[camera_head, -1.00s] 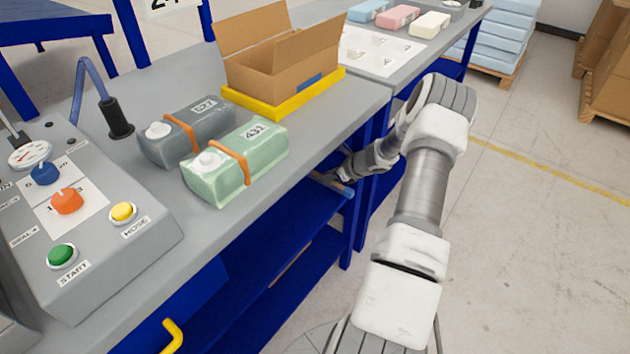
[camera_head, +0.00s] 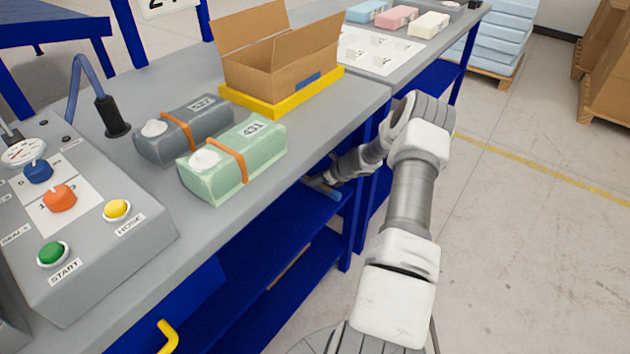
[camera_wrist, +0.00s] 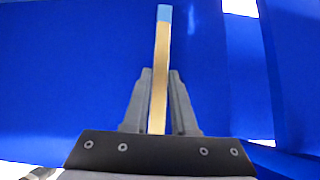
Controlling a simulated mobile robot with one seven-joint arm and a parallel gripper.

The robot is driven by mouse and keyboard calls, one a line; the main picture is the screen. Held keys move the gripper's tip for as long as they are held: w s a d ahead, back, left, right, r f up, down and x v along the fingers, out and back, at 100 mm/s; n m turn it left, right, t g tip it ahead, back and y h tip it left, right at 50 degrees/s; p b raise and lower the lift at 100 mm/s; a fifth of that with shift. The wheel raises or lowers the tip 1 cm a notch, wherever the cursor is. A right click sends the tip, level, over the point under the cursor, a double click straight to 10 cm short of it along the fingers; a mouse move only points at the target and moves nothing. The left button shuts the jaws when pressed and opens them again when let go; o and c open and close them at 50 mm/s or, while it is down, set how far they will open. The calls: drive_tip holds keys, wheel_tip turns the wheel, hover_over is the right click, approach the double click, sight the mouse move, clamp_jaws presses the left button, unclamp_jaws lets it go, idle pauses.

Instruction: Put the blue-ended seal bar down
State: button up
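The seal bar (camera_wrist: 161,70) is a thin tan strip with a light-blue end (camera_wrist: 165,14). In the wrist view it runs lengthwise between the two fingers of my gripper (camera_wrist: 160,80), which look closed against its sides. The blue end points away from my gripper; the bar's near end is hidden by the gripper body. In the head view my gripper (camera_head: 326,180) is low beside the bench, at the blue shelf (camera_head: 290,222) under the worktop. The small bar shows there only in part, and I cannot tell whether it touches the shelf.
On the grey worktop (camera_head: 345,110) above are a grey pack (camera_head: 190,135), a green pack (camera_head: 250,165), an open carton (camera_head: 270,75) in a yellow tray (camera_head: 265,108), and a control box (camera_head: 100,245). A blue bench leg stands close to my gripper.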

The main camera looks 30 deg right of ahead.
drive_tip(key=o, duration=0.4)
drive_tip(key=shift+r, duration=0.15)
drive_tip(key=p+v, duration=0.2)
drive_tip(key=v, duration=1)
drive_tip(key=shift+w, duration=0.1)
